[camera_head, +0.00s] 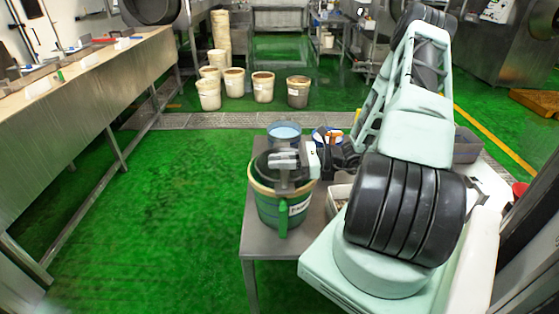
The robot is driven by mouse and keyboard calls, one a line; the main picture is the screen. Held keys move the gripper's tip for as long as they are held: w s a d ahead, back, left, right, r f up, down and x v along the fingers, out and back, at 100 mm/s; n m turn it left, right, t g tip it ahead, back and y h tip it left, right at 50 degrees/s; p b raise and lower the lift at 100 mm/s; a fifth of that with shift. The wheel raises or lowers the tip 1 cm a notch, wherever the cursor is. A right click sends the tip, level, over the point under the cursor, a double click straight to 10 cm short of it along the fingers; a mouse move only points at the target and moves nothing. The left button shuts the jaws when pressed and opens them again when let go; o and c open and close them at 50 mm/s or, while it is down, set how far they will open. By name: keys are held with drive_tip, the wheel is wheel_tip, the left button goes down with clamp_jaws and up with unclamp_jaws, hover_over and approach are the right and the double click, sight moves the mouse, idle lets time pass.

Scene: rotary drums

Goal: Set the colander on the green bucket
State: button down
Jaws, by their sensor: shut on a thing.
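The green bucket (268,211) stands upright on the metal table, with a tan rim and a white label on its front. A dark round shape (264,166), which looks like the colander, shows at the bucket's mouth, partly behind my gripper. My gripper (286,163) reaches in from the right over the bucket's mouth and is shut on what seems to be the colander. A green upright strip (283,221) shows below my gripper against the bucket's front; I cannot tell which thing it belongs to. Whether the colander touches the rim is hidden.
The small metal table (262,245) also bears a blue bucket (284,131) behind and a blue-rimmed container (322,133) with something orange. A pale tray (338,192) is at the right, partly behind my arm. Several pale buckets stand farther back. Green floor at the left is clear.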

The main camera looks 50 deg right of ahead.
drive_tip(key=shift+f, duration=0.25)
drive_tip(key=c, duration=1.3)
unclamp_jaws()
drive_tip(key=shift+o, duration=0.2)
drive_tip(key=b+v, duration=0.6)
drive_tip(key=v, duration=1.1)
drive_tip(key=shift+s+b, duration=0.2)
drive_tip(key=shift+b, duration=0.2)
drive_tip(key=shift+d, duration=0.15)
